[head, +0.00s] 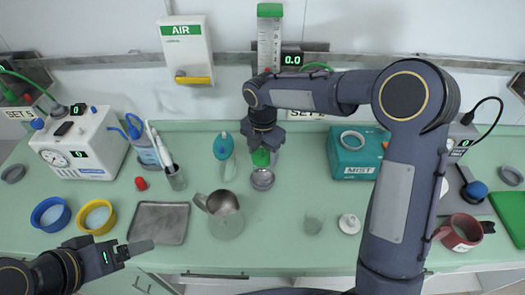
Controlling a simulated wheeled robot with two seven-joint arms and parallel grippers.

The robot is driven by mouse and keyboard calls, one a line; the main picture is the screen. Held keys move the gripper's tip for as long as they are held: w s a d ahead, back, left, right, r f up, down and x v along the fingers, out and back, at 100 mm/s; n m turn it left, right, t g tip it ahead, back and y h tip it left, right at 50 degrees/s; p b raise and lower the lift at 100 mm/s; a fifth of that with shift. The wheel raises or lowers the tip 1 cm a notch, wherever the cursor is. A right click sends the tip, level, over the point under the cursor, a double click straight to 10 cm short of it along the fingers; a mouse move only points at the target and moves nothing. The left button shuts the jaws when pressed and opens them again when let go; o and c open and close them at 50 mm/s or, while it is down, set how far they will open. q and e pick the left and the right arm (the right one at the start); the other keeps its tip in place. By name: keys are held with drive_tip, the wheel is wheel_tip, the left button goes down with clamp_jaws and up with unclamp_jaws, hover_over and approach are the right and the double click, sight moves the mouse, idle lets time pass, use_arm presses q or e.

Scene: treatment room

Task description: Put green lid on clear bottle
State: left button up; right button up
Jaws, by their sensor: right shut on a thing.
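My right gripper (263,143) is at the back middle of the counter in the head view, pointing down. It is shut on a green lid (260,158), partly hidden by the fingers. Just below the lid in the picture is a small grey round dish or ring (262,180); I cannot tell whether they touch. Left of the lid stands a clear bottle-like container (228,170) with a teal top (223,146). Another clear vessel (314,223) stands at the front, right of the middle. My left gripper (138,249) is low at the left; its jaw opening is unclear.
A metal jug (220,204), grey tray (160,222), blue ring (50,215) and yellow ring (96,217) are on the left. A teal MIST box (355,153) stands right of the gripper. A white lid (349,223) and red mug (459,231) are at the front right.

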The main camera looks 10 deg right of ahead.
sight(262, 151)
drive_tip(key=shift+f+b, duration=0.55)
drive_tip(key=shift+f, duration=0.35)
idle(0.8)
drive_tip(key=o, duration=1)
drive_tip(key=shift+r+p, duration=2.1)
drive_tip(key=shift+r, duration=0.25)
drive_tip(key=shift+r+p, duration=0.65)
drive_tip(key=shift+r, duration=0.5)
